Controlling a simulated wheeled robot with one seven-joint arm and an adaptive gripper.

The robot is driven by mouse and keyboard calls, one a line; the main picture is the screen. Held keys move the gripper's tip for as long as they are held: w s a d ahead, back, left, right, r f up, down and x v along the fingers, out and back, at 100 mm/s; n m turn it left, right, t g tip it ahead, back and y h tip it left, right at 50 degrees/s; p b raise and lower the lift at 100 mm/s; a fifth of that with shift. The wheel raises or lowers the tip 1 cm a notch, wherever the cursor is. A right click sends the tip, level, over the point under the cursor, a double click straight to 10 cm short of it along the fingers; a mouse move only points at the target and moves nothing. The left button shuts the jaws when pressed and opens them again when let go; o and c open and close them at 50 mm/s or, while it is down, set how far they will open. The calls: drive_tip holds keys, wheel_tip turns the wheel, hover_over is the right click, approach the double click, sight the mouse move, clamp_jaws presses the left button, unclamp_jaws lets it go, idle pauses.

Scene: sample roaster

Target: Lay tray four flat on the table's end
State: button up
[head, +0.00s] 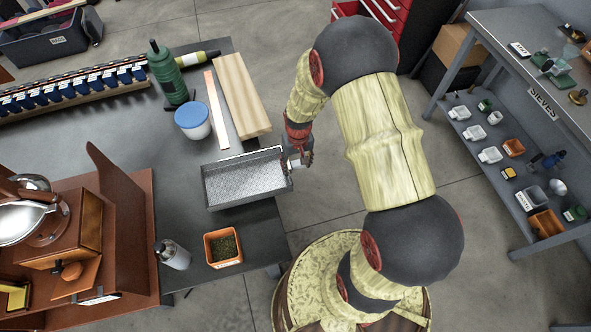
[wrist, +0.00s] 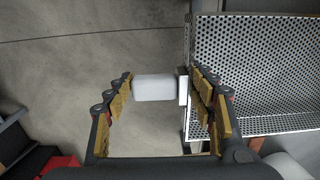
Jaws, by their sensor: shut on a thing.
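A grey perforated metal tray (head: 243,181) shows over the right end of the dark table (head: 254,228), its right side reaching past the table's edge in the head view. It looks about level and empty; whether it touches the tabletop, I cannot tell. No number is legible on it. In the wrist view the tray (wrist: 262,75) fills the right side. My gripper (head: 299,160) is at the tray's right side, over the floor. In the wrist view my gripper (wrist: 159,80) is shut on the tray's pale handle (wrist: 155,87), a finger on each side.
Behind the tray are a wooden board (head: 241,95), a pale strip (head: 216,110) and a blue-lidded tub (head: 193,121). In front stand an orange box of dark contents (head: 223,248) and a metal canister (head: 172,254). The roaster (head: 82,235) is left. Bare tabletop lies between tray and orange box.

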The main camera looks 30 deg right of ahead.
drive_tip(key=shift+w+f, duration=0.3)
drive_tip(key=shift+f, duration=0.1)
drive_tip(key=shift+f+b, duration=0.9)
drive_tip(key=shift+f, duration=0.7)
drive_tip(key=o, duration=1.6)
drive_tip(key=shift+c, duration=0.2)
